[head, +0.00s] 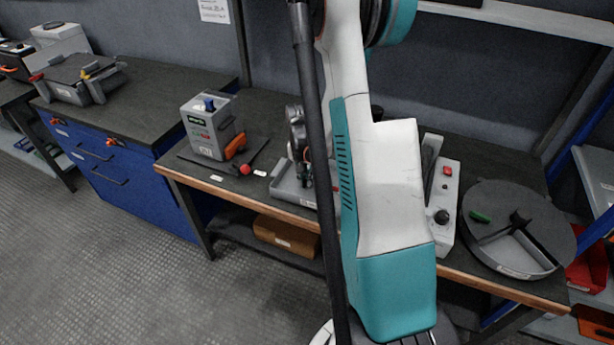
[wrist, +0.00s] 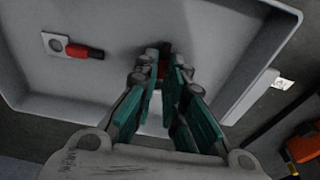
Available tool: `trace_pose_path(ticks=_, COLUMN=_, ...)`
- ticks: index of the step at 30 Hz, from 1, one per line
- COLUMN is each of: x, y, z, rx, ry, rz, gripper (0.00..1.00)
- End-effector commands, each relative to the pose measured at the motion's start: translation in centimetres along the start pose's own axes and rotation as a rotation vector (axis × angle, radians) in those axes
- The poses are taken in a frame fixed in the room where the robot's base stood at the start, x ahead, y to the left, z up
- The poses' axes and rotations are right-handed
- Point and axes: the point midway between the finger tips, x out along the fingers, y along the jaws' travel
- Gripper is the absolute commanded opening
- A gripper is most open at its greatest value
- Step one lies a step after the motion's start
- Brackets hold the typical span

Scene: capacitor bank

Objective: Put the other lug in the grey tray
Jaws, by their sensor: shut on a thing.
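The grey tray (wrist: 105,85) fills most of the wrist view; in the head view the tray (head: 290,193) sits on the workbench, partly hidden behind my arm. One lug (wrist: 78,50), a square metal tab with a round mark and a red sleeve, lies on the tray floor at the left of the wrist view. My gripper (wrist: 163,62) is over the tray, pointing into it, and is shut on the other lug. Only a little dark red of that lug (wrist: 164,70) shows between the fingertips. I cannot tell whether it touches the tray floor. In the head view my gripper (head: 304,180) is partly hidden.
A grey capacitor box (head: 208,128) with an orange part stands left of the tray, with a red-tipped black tool (head: 246,169) before it. Right of my arm are a grey control box (head: 446,190) and a round grey container (head: 515,235). A wall rims the tray.

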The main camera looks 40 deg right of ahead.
Motion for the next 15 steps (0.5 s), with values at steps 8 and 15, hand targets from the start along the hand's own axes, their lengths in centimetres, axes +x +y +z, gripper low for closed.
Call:
trace_pose_path(ticks=8, x=0.48, y=0.0, z=0.07, rx=0.0, ry=0.0, rz=0.0, gripper=0.0)
trace_pose_path(ticks=15, x=0.61, y=0.01, z=0.1, rx=0.0, ry=0.0, rz=0.0, gripper=0.3)
